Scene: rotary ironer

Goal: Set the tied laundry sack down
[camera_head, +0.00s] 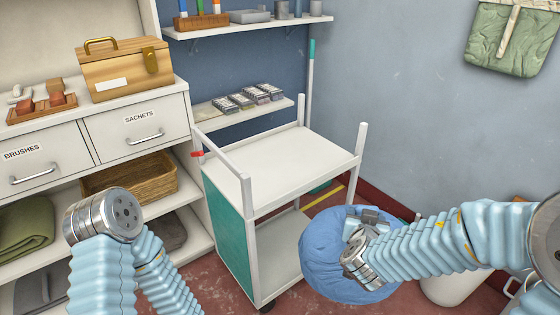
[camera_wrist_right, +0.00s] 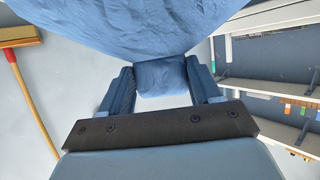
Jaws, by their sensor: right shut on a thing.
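The tied laundry sack (camera_head: 322,262) is a round, bulging blue cloth bundle in the lower middle of the head view, just right of the white trolley's front end. My right gripper (camera_head: 368,220) reaches it from the right. In the right wrist view, the sack (camera_wrist_right: 150,25) fills the top, and my right gripper (camera_wrist_right: 161,80) is shut on its narrow tied neck, with one finger on each side. The sack's underside is hidden, so I cannot tell whether it touches anything below. My left arm shows at the lower left, but its gripper is not in view.
The white trolley (camera_head: 290,165) has a bare top deck, raised corner posts and a teal side panel. A drawer cabinet (camera_head: 140,130) with a wooden box (camera_head: 122,75) stands at left. A pale bin (camera_head: 450,290) is partly hidden behind my right arm. Some red floor (camera_head: 205,295) is clear.

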